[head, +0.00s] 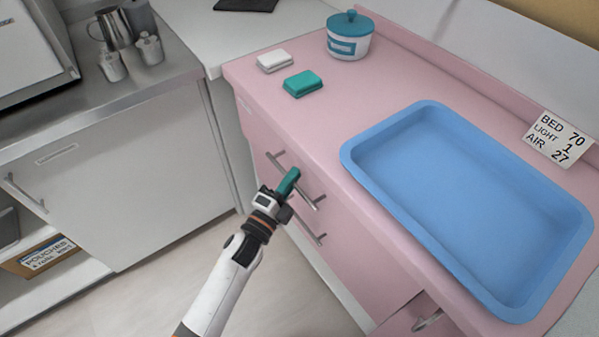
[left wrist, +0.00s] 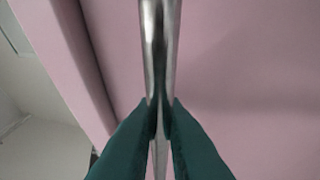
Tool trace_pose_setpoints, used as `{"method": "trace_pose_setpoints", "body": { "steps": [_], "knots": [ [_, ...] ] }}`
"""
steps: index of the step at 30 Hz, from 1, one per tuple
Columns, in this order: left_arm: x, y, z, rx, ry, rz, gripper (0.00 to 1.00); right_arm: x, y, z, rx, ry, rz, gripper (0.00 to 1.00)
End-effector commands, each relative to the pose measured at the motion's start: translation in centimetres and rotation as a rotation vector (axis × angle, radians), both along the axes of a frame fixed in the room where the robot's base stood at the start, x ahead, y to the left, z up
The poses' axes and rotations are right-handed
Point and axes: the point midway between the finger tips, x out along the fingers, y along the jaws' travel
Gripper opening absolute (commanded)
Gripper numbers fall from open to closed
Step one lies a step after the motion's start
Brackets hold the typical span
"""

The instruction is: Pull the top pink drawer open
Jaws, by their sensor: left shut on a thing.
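The top pink drawer (head: 262,142) is in the front of the pink cabinet, just below the counter edge. Its long metal handle (head: 308,200) runs slantwise in the head view. My left gripper (head: 289,181) is shut on this handle near its middle and hides part of it. In the left wrist view the two green fingers (left wrist: 159,118) meet around the handle bar (left wrist: 160,45), with the pink drawer front (left wrist: 245,60) behind. I cannot make out a clear gap at the top of the drawer. My right gripper is not in view.
A lower handle (head: 314,237) sits close below my gripper. The pink counter (head: 330,100) holds a blue tray (head: 478,292), a teal-lidded jar (head: 349,45), and a white and a teal box (head: 302,83). A grey cabinet (head: 140,180) stands left. The floor (head: 160,290) before the drawers is clear.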

Motion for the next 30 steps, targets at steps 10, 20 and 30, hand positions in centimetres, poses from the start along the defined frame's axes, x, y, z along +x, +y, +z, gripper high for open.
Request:
{"method": "trace_pose_setpoints", "body": {
  "steps": [10,20,30],
  "knots": [
    [-5.5,7.4,-0.1,0.008,0.007,0.002,0.00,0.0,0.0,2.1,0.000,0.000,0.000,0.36],
    [-10.9,14.8,-0.1,0.007,0.008,0.001,0.00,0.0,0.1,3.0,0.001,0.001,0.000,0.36],
    [-15.4,21.1,-0.1,0.006,0.006,0.002,0.00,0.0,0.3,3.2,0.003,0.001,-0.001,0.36]
  ]
}}
